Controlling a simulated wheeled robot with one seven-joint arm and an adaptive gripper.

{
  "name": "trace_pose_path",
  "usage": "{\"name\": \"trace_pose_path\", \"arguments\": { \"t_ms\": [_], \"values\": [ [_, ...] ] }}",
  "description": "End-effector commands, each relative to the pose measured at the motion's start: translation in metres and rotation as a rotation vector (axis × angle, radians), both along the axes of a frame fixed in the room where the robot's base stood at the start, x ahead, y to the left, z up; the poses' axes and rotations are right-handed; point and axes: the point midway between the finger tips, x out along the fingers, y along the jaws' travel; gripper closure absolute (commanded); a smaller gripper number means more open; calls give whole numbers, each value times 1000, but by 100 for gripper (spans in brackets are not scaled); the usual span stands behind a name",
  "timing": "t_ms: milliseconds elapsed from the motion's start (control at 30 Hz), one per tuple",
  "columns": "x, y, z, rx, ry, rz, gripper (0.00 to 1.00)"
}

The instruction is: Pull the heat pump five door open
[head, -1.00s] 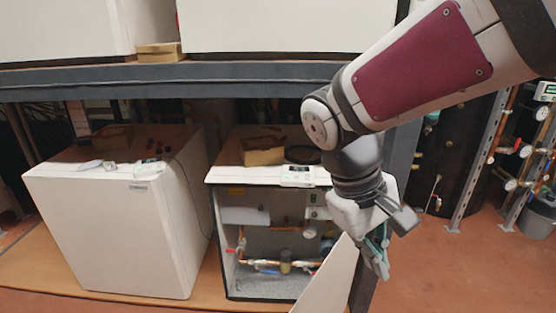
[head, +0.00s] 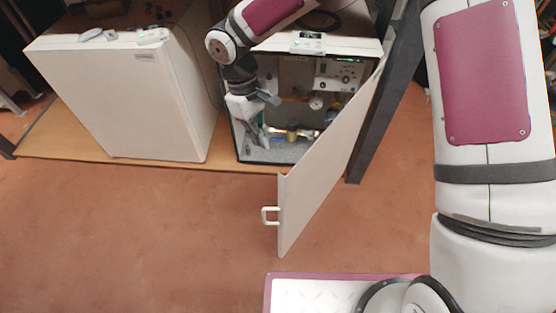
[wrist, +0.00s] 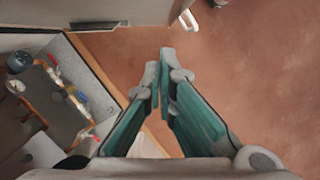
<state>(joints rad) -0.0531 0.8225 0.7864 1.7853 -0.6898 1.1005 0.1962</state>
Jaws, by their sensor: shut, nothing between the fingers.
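The white door (head: 325,155) of the right-hand heat pump (head: 375,46) stands swung out from its right side, with its inside pipework showing. The door's white handle (head: 270,215) is near its free edge. In the wrist view the door (wrist: 130,10) crosses the top, with the handle (wrist: 189,19) beyond my fingertips. My gripper (head: 256,142) is at the left part of the cabinet's open front, between the left side wall and the door, apart from the handle. Its fingers (wrist: 163,55) are together with nothing between them.
A closed white heat pump (head: 125,90) stands to the left. Both units sit on a wooden board (head: 75,142). A dark frame post (head: 378,130) stands behind the door on the right. The reddish floor (head: 130,230) in front is clear.

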Motion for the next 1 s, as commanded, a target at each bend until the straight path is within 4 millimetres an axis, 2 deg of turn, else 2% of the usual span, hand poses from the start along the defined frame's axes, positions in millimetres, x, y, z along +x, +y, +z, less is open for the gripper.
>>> {"name": "trace_pose_path", "arguments": {
  "t_ms": [167,567,800,1000],
  "values": [
    [-3,-5,-20,-2,4,0,100],
    [-14,-20,-95,-2,5,0,100],
    [-31,-46,-95,-2,1,-1,100],
    [-36,-53,-94,-1,0,0,100]
  ]
}}
